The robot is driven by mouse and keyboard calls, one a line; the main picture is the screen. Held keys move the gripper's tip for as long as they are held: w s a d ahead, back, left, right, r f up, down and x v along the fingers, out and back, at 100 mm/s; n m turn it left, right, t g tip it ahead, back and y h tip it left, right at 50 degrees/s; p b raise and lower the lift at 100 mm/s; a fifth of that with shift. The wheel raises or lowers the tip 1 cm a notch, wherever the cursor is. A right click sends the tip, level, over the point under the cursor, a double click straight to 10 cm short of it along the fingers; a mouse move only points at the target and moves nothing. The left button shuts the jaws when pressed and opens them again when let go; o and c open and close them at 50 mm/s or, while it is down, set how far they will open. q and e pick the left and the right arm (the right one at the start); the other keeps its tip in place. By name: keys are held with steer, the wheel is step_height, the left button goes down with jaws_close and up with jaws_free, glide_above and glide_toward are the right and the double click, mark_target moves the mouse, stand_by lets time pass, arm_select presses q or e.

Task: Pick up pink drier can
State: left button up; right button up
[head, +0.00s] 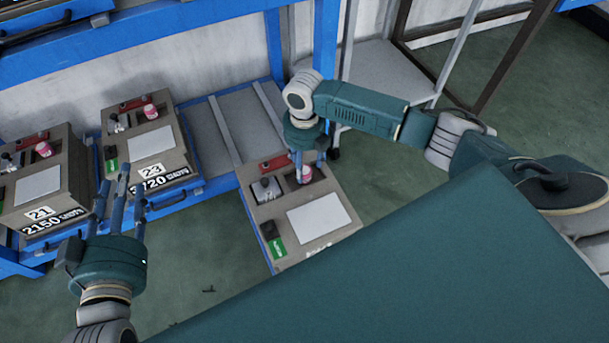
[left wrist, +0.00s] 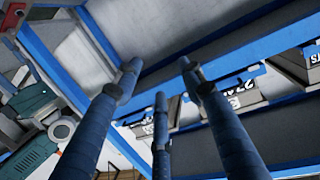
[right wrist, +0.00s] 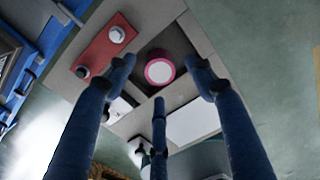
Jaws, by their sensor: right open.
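The pink drier can (head: 304,174) stands in a square pocket of the nearest grey-brown box (head: 335,187). In the right wrist view its round pink and white top (right wrist: 159,71) shows between the fingers. My right gripper (head: 308,158) is open, pointing down above the can, its fingers spread around it; I cannot tell whether they touch it. In the right wrist view the fingertips (right wrist: 160,80) show apart. My left gripper (head: 122,190) is open and empty, raised in front of the other boxes. Its three spread fingers (left wrist: 158,80) also show in the left wrist view.
Two similar boxes, labelled 23 (head: 165,150) and 21 (head: 50,190), stand on the blue rack at left. The near box also holds a white-topped can (head: 265,188) and a red block (head: 278,162). Green floor is free below the boxes.

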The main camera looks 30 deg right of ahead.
mark_target(307, 169)
step_height(307, 169, down, 3)
steer(key=shift+r+b, duration=0.15)
steer(key=shift+b, duration=0.35)
steer(key=c, duration=1.3)
arm_select(q)
step_height(307, 169, up, 7)
steer(key=d+t+h, duration=0.1)
steer(key=t, duration=0.2)
steer(key=shift+w, duration=0.2)
arm_select(e)
steer(key=shift+o, duration=0.2)
arm_select(q)
steer(key=shift+f, duration=0.1)
arm_select(e)
steer(key=shift+r, duration=0.1)
